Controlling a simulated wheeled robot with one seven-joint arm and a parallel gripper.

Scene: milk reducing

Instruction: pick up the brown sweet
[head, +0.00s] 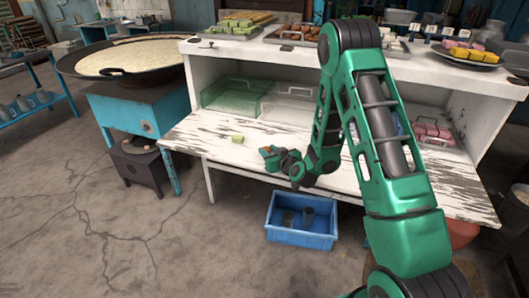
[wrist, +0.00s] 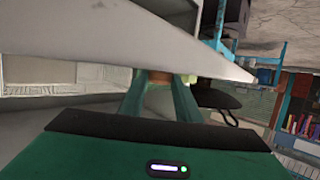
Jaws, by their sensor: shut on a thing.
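My gripper (head: 268,153) is low over the front of the white worn bench (head: 225,146), its green fingers pointing left. In the wrist view my gripper (wrist: 159,92) is shut on a small orange-brown piece, the brown sweet (wrist: 158,76), seen between the two fingers. A pale edge crosses in front and hides part of the fingertips and sweet. In the head view the held sweet is too small to make out clearly. More brown sweets (head: 292,34) lie on a tray on the upper shelf.
A pale yellow-green piece (head: 238,138) lies on the bench left of my gripper. Green and clear containers (head: 235,95) stand under the upper shelf. A blue crate (head: 300,236) holding cups is on the floor. A wide pan (head: 125,57) stands at left.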

